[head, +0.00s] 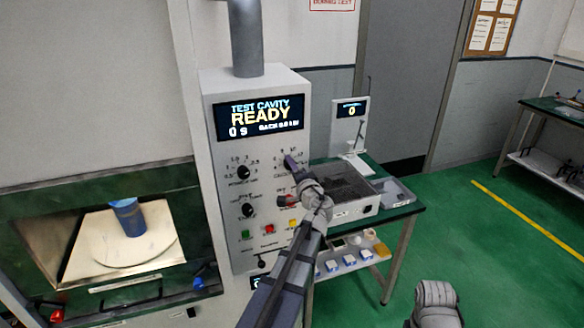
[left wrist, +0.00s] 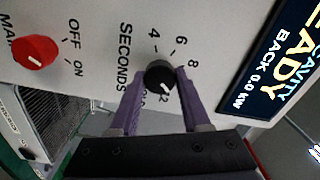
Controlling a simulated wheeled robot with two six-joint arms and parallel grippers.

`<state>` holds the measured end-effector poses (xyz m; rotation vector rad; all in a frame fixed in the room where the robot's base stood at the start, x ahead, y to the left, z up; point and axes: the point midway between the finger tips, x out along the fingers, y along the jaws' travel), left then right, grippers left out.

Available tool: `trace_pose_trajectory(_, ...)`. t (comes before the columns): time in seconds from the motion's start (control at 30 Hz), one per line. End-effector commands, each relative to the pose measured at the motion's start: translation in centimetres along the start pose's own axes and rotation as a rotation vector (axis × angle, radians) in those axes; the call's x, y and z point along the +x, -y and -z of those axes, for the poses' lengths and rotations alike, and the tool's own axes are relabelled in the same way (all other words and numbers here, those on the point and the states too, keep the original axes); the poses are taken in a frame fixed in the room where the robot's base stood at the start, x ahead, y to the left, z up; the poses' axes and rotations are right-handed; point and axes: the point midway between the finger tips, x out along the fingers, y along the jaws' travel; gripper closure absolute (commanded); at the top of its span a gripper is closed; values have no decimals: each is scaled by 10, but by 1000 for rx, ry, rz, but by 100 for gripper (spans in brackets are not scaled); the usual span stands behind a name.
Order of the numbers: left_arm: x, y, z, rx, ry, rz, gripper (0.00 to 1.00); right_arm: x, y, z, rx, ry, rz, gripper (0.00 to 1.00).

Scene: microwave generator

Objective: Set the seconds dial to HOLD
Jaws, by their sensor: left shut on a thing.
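The seconds dial (left wrist: 160,75) is a round black knob with a white pointer line, on the light grey panel in the left wrist view. Numbers 4, 6 and 8 show around it, with SECONDS printed beside it. The pointer aims toward the lower right, near a partly covered number. My left gripper (left wrist: 163,88) has its two purple fingers on either side of the knob, shut on it. In the head view my left gripper (head: 290,163) is at the panel and covers most of the dial. I see no HOLD mark clearly. My right gripper is not in view.
The display (head: 258,116) reads TEST CAVITY READY and 0 s. A red knob (left wrist: 36,52) with OFF and ON sits beside the dial. Black knobs (head: 243,172) and coloured buttons (head: 269,229) are lower left. A green bench (head: 400,208) with a metal box stands right.

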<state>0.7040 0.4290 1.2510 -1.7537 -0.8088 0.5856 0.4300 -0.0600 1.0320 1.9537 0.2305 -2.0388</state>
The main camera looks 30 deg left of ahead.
Motion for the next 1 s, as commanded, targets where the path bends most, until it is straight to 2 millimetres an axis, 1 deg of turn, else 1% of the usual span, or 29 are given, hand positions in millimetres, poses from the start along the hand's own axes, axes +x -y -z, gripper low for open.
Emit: trace_pose_trajectory(1.0,0,-2,-1,950,0,-1,100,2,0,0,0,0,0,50)
